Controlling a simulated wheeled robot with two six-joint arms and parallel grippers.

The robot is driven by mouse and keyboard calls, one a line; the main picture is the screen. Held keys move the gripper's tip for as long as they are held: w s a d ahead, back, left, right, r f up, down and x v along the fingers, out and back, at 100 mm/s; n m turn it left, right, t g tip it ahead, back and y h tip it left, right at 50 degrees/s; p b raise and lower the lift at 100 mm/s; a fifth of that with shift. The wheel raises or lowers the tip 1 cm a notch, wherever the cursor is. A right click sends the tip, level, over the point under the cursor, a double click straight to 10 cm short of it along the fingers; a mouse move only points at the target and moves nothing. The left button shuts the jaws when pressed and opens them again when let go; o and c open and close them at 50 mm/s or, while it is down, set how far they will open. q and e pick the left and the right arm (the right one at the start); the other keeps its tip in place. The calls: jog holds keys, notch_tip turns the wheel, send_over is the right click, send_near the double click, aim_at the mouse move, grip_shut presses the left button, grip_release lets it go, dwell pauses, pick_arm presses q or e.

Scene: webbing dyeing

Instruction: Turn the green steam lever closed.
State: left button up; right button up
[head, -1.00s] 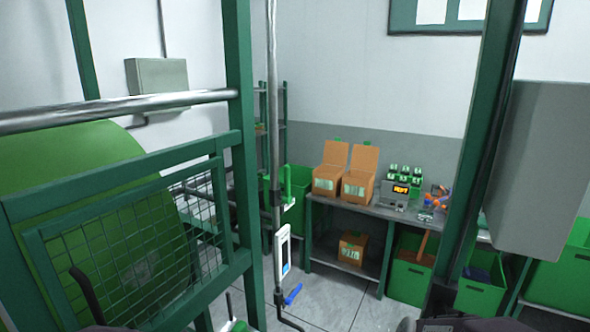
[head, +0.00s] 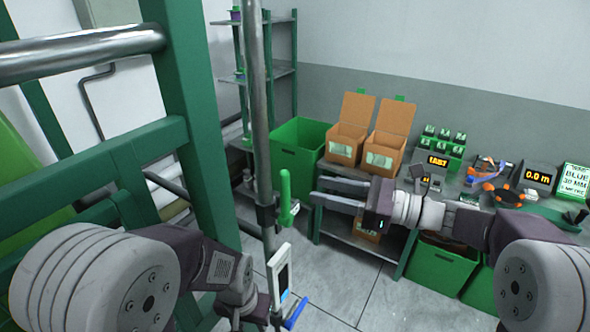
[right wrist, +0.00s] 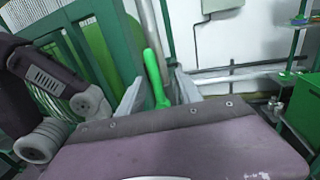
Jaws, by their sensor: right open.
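The green steam lever (head: 285,192) stands upright on a valve on the vertical metal pipe in the head view. My right gripper (head: 314,191) is open, a little to the right of the lever, with its fingers pointing at it. In the right wrist view the green lever (right wrist: 154,72) shows upright between the open fingers of my right gripper (right wrist: 160,90) and appears apart from them. My left gripper (head: 252,310) is low beside the pipe, left of the blue handle; its fingers are not clear.
A white panel (head: 279,276) and a blue handle (head: 296,314) sit lower on the pipe (head: 257,110). A green frame post (head: 186,90) stands left of it. Behind are a green bin (head: 297,148) and a workbench with cardboard boxes (head: 347,130).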

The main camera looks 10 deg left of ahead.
aim_at(289, 186)
jog(key=a+p, duration=0.3)
jog(key=a, duration=0.5)
jog(key=shift+w+a, duration=0.1)
jog(key=shift+a, duration=0.15)
jog(key=shift+s+a+r, duration=0.2)
jog(key=shift+s+a, duration=0.1)
jog(key=shift+s, duration=0.15)
jog(key=shift+w+d+f, duration=0.1)
jog(key=shift+w+d, duration=0.05)
jog(key=shift+w, duration=0.2)
jog(key=c, duration=0.5)
grip_shut()
pick_arm(q)
jog(key=r, duration=0.1)
jog(key=s+r, duration=0.1)
jog(key=r, duration=0.1)
jog(key=shift+s+r, duration=0.15)
jog(key=shift+s, duration=0.15)
pick_arm(e)
jog(key=shift+s, duration=0.15)
